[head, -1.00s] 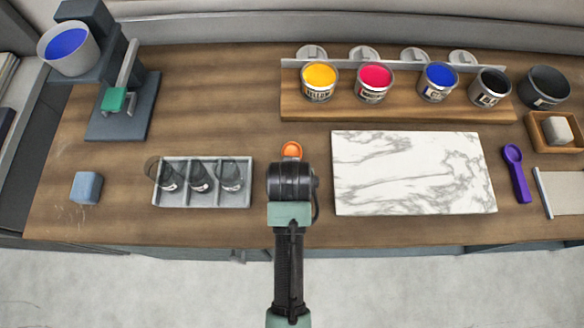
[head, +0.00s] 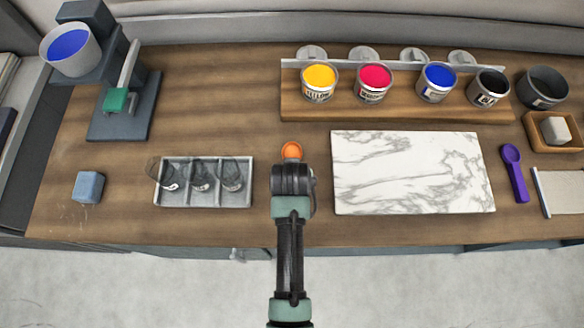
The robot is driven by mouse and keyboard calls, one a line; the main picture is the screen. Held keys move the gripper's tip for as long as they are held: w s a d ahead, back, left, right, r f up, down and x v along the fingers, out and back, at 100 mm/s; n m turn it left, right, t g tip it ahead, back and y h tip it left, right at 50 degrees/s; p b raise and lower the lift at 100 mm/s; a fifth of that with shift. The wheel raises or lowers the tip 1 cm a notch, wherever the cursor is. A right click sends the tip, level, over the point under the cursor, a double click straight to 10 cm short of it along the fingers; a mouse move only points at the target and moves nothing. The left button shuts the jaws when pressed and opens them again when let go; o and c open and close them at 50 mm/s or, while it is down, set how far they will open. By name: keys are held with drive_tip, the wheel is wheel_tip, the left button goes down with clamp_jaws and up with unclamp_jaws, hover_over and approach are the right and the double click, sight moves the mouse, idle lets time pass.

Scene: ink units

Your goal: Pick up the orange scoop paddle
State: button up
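The orange scoop paddle (head: 291,150) lies on the wooden bench, between the compartment tray and the marble slab. Only its rounded orange end shows. The rest of it is hidden under my arm's dark end. My gripper is behind that dark wrist part, so its fingers do not show. I cannot tell whether they touch the paddle.
A grey tray (head: 205,204) with several dark items is left of my arm, and a marble slab (head: 410,205) is right. Paint tins, including a yellow one (head: 318,84), stand on a wooden rack behind. A purple scoop (head: 514,172) lies right. A blue block (head: 88,187) sits left.

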drive_tip(key=shift+f, duration=0.1)
drive_tip(key=shift+c, duration=0.2)
clamp_jaws()
wheel_tip(320, 180, up, 10)
drive_tip(key=shift+r+b, duration=0.25)
drive_tip(key=shift+b, duration=0.2)
drive_tip(key=c, duration=0.6)
unclamp_jaws()
drive_tip(key=shift+c, duration=0.2)
clamp_jaws()
